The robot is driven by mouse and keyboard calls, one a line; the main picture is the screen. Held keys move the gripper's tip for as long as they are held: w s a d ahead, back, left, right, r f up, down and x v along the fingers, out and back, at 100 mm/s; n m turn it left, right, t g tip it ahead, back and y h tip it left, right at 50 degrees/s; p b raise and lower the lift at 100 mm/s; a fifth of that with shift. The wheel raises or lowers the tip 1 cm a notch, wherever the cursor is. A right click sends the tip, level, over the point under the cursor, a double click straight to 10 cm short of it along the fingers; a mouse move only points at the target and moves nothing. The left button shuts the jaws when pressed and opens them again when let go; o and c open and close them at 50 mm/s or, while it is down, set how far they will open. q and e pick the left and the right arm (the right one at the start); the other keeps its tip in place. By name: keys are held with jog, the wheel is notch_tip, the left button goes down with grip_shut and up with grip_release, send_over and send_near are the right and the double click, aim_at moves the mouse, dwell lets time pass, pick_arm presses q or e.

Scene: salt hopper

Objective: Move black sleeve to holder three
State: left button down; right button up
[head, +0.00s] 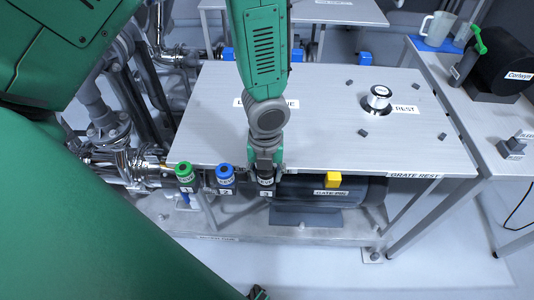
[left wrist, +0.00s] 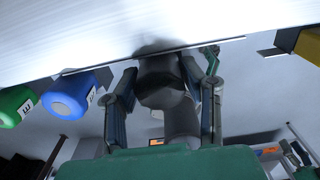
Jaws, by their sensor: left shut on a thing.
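The black sleeve (head: 265,181) is at holder three (head: 266,194), at the front edge of the grey table, right of the other two sleeves. My left gripper (head: 265,166) comes down over it from above and is shut on it. In the left wrist view the black sleeve (left wrist: 163,85) is a dark cylinder between my two fingers (left wrist: 165,100). The gripper hides part of the sleeve, so I cannot tell how deep it sits in the holder. My right gripper is not in view.
A green sleeve (head: 184,171) is at holder one and a blue sleeve (head: 226,174) at holder two, close to the left of my gripper. A yellow block (head: 333,180) is to the right. The tabletop (head: 330,120) is mostly clear, with a silver knob (head: 378,96) at right.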

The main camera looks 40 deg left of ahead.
pick_arm(q)
jog(key=shift+s+f, duration=0.1)
jog(key=shift+f, duration=0.15)
jog(key=c, duration=0.9)
grip_release()
jog(key=o, duration=0.5)
jog(key=shift+a, duration=0.15)
jog(key=shift+c, duration=0.2)
jog(key=shift+r, duration=0.15)
jog(key=shift+r+p, duration=2.9)
jog(key=shift+p, duration=0.35)
